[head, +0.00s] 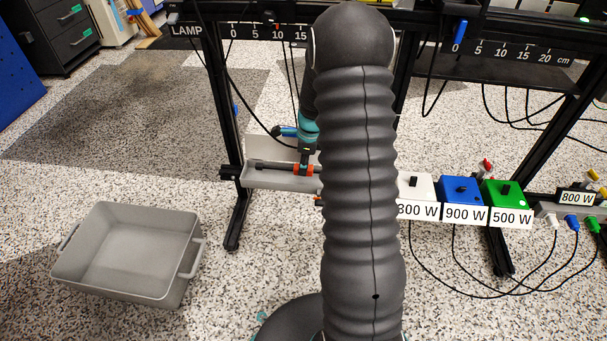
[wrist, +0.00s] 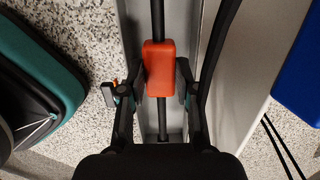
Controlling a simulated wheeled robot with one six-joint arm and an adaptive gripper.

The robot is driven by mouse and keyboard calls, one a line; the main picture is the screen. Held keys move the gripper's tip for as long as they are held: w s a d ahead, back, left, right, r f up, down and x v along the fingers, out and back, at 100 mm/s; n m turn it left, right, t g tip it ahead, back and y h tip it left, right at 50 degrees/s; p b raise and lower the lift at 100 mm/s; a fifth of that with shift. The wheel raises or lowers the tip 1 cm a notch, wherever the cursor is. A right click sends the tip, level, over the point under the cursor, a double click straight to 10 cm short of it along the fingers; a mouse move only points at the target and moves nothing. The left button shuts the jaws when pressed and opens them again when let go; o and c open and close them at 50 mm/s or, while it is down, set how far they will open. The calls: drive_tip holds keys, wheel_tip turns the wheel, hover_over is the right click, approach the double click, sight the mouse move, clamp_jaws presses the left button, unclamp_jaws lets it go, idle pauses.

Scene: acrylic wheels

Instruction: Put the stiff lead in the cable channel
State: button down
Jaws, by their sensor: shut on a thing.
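The cable channel is a light grey trough (head: 283,182) on the black frame. In the wrist view the lead runs along the channel, between its grey walls (wrist: 132,30). I cannot tell whether the lead rests on the channel floor or hangs just above it. My arm hides the channel's right part in the head view.
White (head: 416,188), blue (head: 461,191) and green (head: 506,194) labelled boxes stand right of my arm, with cables hanging below. A grey bin (head: 125,285) sits on the floor at left. Black frame posts (head: 226,130) stand around the channel.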

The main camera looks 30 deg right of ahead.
drive_tip(key=shift+f+b, duration=0.45)
drive_tip(key=shift+f, duration=1.55)
drive_tip(key=shift+f, duration=0.15)
drive_tip(key=c, duration=1.1)
unclamp_jaws()
